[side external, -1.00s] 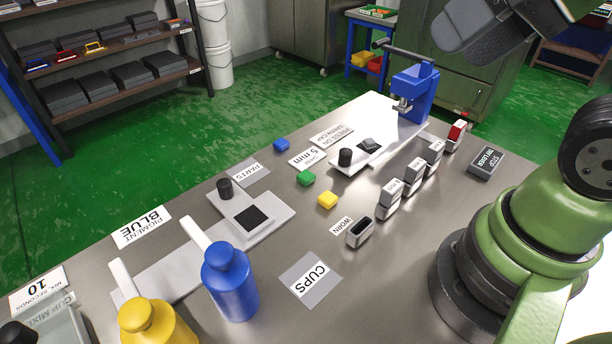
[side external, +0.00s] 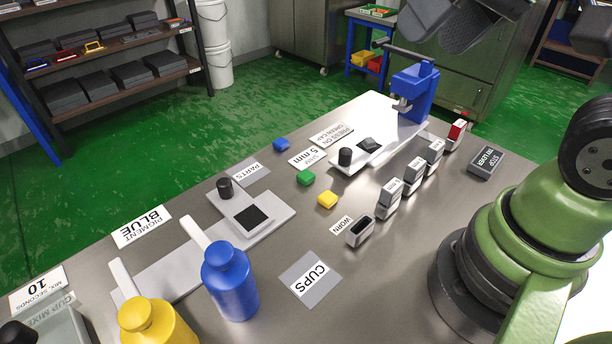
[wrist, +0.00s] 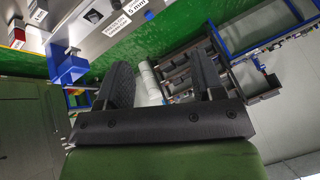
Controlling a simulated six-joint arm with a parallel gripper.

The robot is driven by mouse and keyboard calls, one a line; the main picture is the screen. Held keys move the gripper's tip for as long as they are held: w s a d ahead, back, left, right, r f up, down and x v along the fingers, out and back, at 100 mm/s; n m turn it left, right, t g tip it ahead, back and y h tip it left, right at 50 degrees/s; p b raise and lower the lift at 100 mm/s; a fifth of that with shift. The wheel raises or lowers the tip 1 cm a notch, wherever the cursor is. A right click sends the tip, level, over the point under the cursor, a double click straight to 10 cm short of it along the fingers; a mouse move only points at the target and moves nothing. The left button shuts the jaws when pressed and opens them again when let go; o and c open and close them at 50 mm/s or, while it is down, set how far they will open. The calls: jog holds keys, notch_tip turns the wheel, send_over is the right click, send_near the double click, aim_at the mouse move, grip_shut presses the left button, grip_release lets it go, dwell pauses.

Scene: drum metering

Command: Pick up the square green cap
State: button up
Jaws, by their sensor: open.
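The square green cap (side external: 306,177) lies on the metal bench, between the blue cap (side external: 281,145) and the yellow cap (side external: 327,200). It stands clear of both. My gripper (wrist: 160,65) is open and empty in the wrist view, with its two dark fingers spread apart. In the side view only part of it shows at the top right edge, high above the bench and far from the green cap. I cannot make out the green cap in the wrist view.
A blue lever press (side external: 415,92) stands at the bench's far end. Several grey-white blocks line the right side, near the WORN holder (side external: 360,231). A blue bottle (side external: 230,283) and a yellow bottle (side external: 155,325) stand in front. Bench around the green cap is mostly free.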

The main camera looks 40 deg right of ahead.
jog(key=w+f+n+g, duration=0.15)
jog(key=w+f, duration=0.25)
jog(key=w, duration=0.4)
jog(key=n+g+h, duration=0.2)
jog(key=g, duration=0.2)
send_near(309, 176)
notch_tip(309, 176, down, 3)
jog(key=shift+d+g, duration=0.15)
jog(key=shift+g, duration=0.2)
jog(key=shift+w+f, duration=0.15)
jog(key=shift+f, duration=1.35)
jog(key=shift+w+f, duration=0.15)
jog(key=shift+f, duration=1.4)
jog(key=c, duration=1)
